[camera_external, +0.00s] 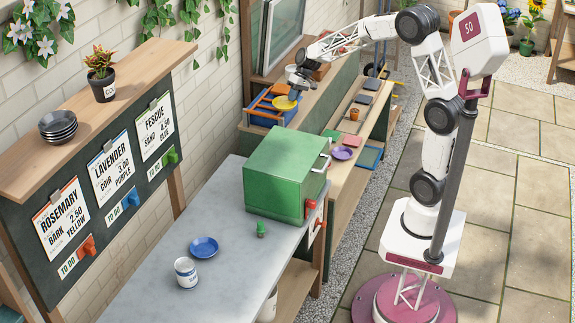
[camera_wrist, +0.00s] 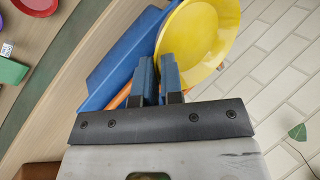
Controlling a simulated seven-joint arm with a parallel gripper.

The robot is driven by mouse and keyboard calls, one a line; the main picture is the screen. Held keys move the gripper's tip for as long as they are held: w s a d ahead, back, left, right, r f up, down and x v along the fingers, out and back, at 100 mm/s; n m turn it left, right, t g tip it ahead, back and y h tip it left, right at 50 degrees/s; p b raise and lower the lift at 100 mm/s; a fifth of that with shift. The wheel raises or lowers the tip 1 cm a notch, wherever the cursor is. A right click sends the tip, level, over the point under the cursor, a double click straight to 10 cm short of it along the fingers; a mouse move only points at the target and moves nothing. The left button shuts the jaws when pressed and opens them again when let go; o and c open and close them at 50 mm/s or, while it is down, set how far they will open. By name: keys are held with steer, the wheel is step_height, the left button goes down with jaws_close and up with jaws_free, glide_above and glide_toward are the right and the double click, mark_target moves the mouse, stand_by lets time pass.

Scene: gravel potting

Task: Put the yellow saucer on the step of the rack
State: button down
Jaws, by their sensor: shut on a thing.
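The yellow saucer (camera_external: 284,104) is at my gripper, at the blue and orange rack on the bench by the wall. In the wrist view the saucer (camera_wrist: 205,40) fills the top centre right, its rim at the blue fingertips of my gripper (camera_wrist: 158,72). My gripper (camera_external: 294,94) is shut on the saucer's edge. The rack (camera_external: 262,118) shows as a blue panel (camera_wrist: 118,65) with a bit of orange just left of and behind the fingers. The saucer and gripper hide part of the rack, and I cannot tell whether the saucer touches the step.
A green box (camera_external: 285,165) stands in front of the rack on the grey counter. A blue saucer (camera_external: 203,247) and a white tin (camera_external: 186,272) are on that counter. A purple saucer (camera_external: 342,153) and a brown pot (camera_external: 354,114) are on the wooden shelf to the right.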

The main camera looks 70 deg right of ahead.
steer(key=s+d, duration=0.2)
steer(key=d, duration=0.1)
steer(key=m+t, duration=0.1)
steer(key=m, duration=0.2)
glide_above(333, 185)
step_height(333, 185, down, 19)
steer(key=s+a+f+m+h, duration=0.1)
steer(key=s+a+f, duration=0.1)
steer(key=s+f, duration=0.6)
steer(key=s+a+f+m+t+h, duration=0.1)
steer(key=s+a+f, duration=0.1)
steer(key=s+f, duration=0.6)
steer(key=shift+a+m, duration=0.25)
steer(key=shift+m, duration=0.15)
steer(key=shift+s+f, duration=0.1)
steer(key=shift+w+d+f, duration=0.25)
steer(key=shift+w+d, duration=0.7)
steer(key=shift+w, duration=1.55)
steer(key=shift+w+d+f, duration=0.25)
steer(key=shift+w+d, duration=0.75)
steer(key=shift+w, duration=1.45)
steer(key=shift+w+d+f, duration=0.25)
steer(key=shift+w+d, duration=0.7)
steer(key=shift+w, duration=1.55)
steer(key=shift+f, duration=0.15)
steer(key=shift+f, duration=1.6)
